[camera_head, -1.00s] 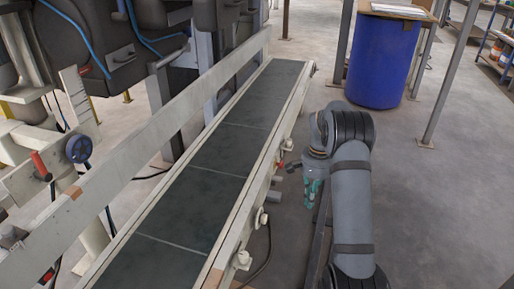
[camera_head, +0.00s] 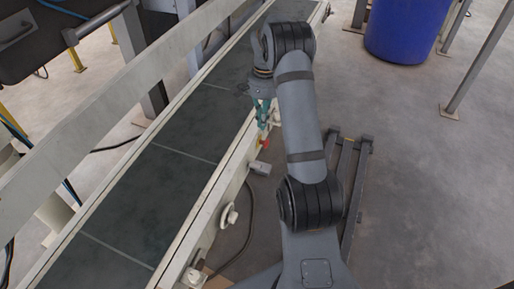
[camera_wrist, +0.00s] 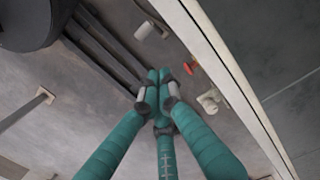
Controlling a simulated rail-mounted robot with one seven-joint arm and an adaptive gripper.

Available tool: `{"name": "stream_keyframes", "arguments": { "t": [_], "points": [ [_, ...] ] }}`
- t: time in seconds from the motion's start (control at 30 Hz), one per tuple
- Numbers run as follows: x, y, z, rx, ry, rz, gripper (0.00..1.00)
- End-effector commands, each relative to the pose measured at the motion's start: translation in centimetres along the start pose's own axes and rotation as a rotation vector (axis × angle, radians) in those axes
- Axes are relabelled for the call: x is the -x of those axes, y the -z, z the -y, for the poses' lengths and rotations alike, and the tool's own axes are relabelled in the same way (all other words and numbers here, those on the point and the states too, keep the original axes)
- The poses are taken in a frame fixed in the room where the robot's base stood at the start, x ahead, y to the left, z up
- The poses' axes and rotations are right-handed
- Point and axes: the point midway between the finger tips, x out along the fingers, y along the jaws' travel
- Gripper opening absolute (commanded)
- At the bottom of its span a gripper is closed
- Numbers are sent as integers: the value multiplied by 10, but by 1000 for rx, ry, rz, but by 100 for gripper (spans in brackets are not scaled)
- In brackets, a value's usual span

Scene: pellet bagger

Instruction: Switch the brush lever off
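A small red handle (camera_head: 264,143) shows on the outer right side of the conveyor, just below my gripper's fingertips in the head view. It is the only lever-like part in view, but I read no label that marks it as the brush lever. In the wrist view the red handle (camera_wrist: 190,68) lies to the right of the fingertips, apart from them. My gripper (camera_head: 262,122) has teal fingers and hangs beside the conveyor's right rail. In the wrist view its fingertips (camera_wrist: 158,82) are drawn together, with nothing visible between them. The handle's base is partly hidden in the head view.
The conveyor belt (camera_head: 190,135) runs diagonally beside my arm. A pale knob (camera_head: 229,215) and a grey cylinder (camera_head: 260,168) stick out from its side. A blue barrel (camera_head: 405,30) stands at the back right. The floor to the right is mostly clear.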

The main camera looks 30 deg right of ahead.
Motion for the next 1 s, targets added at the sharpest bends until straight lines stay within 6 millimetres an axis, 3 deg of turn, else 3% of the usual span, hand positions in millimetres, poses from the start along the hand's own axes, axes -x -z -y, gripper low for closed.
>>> {"name": "stream_keyframes", "arguments": {
  "t": [0.27, 0.43, 0.9, 1.0],
  "points": [
    [0, 0, 0, 0, 0, 0, 0],
    [-12, 0, 0, 0, -1, 2, 0],
    [-105, 0, -1, 0, -2, 3, 0],
    [-115, -11, 0, 2, -1, 2, 0]
  ]
}}
